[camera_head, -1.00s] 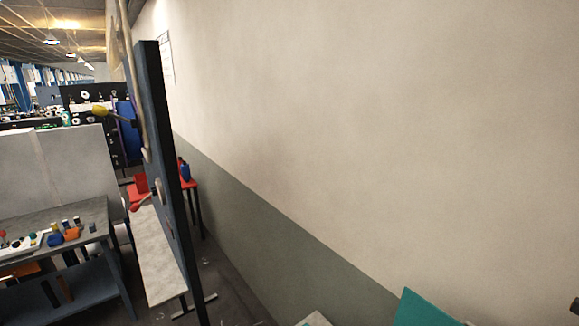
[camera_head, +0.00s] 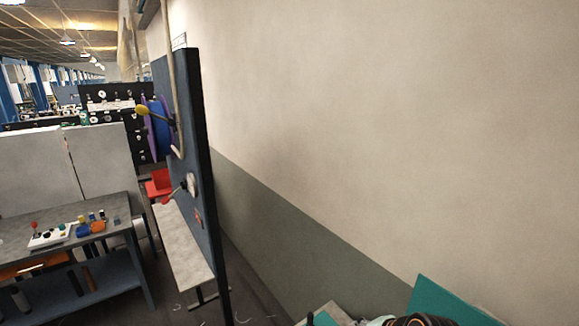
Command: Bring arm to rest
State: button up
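My gripper is not in view, and no fingertips show anywhere in the head view. A dark, rounded piece with coppery bands (camera_head: 425,320) peeks over the bottom edge, right of centre, in front of a teal panel (camera_head: 450,300). Too little of it shows to tell what it is.
A workbench (camera_head: 108,208) with small coloured items stands left. A bare wall (camera_head: 390,120) fills the right.

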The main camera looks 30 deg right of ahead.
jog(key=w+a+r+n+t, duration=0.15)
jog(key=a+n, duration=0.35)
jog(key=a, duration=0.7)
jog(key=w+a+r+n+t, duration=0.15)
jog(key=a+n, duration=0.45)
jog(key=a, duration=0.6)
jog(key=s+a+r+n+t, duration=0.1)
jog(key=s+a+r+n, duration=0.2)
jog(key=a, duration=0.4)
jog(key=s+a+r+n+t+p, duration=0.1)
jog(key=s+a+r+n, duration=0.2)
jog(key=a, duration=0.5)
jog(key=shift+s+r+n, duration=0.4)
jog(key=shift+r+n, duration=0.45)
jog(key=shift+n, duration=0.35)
